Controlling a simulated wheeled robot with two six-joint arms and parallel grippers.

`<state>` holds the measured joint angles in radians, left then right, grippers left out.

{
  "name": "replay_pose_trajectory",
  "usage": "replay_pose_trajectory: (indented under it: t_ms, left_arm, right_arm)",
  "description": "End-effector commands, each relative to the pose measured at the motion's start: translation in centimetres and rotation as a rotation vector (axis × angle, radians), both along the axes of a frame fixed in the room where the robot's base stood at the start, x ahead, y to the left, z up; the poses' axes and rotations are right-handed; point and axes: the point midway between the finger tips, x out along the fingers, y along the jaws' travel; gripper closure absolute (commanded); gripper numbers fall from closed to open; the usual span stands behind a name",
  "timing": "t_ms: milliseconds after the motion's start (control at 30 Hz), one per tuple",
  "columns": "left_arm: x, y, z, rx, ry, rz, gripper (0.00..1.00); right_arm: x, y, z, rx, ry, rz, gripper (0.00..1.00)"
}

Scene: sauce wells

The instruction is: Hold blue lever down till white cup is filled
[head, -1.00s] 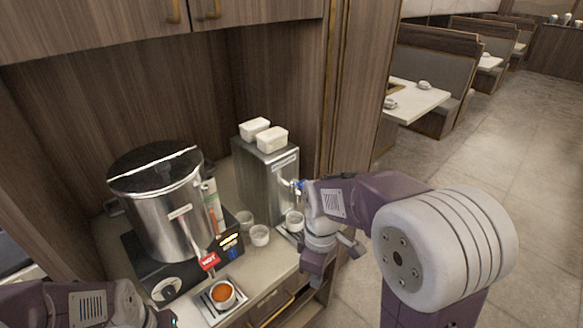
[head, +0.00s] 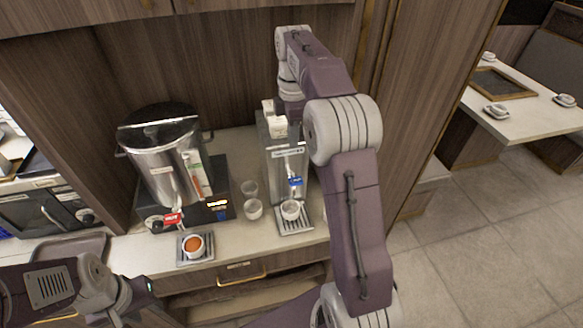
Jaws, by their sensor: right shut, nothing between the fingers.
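The blue lever (head: 295,181) is on the front of the steel dispenser (head: 288,160), and nothing touches it. A white cup (head: 290,211) stands upright on the drip tray (head: 296,228) under the lever; its fill level is too small to tell. My right arm arches up in front of the cabinet, with its right gripper (head: 291,92) shut and empty above the dispenser top, partly hidden by the arm. My left gripper (head: 138,289) is at the lower left, before the counter and away from the lever; its finger opening is unclear.
A steel pot (head: 168,165) with a red lever (head: 172,218) stands left of the dispenser. A cup of orange-red sauce (head: 193,244) sits below it. White boxes (head: 279,127) top the dispenser.

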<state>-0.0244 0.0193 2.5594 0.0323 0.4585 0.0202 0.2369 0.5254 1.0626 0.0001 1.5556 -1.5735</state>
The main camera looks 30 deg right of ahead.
Motion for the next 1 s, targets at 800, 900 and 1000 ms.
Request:
replay_pose_trajectory:
  t_ms: [800,900,1000]
  left_arm:
    - [0.0,0.0,-0.1,0.000,0.001,0.000,0.64]
    - [0.0,0.0,0.4,0.000,0.001,0.000,0.64]
    - [0.0,0.0,0.7,0.000,0.000,0.000,0.64]
  right_arm:
    - [-0.2,-0.1,-9.7,0.001,0.004,-0.002,1.00]
    - [-0.2,-0.1,-11.4,0.001,0.003,-0.002,1.00]
    - [-0.2,-0.1,-12.7,0.000,0.002,-0.002,1.00]
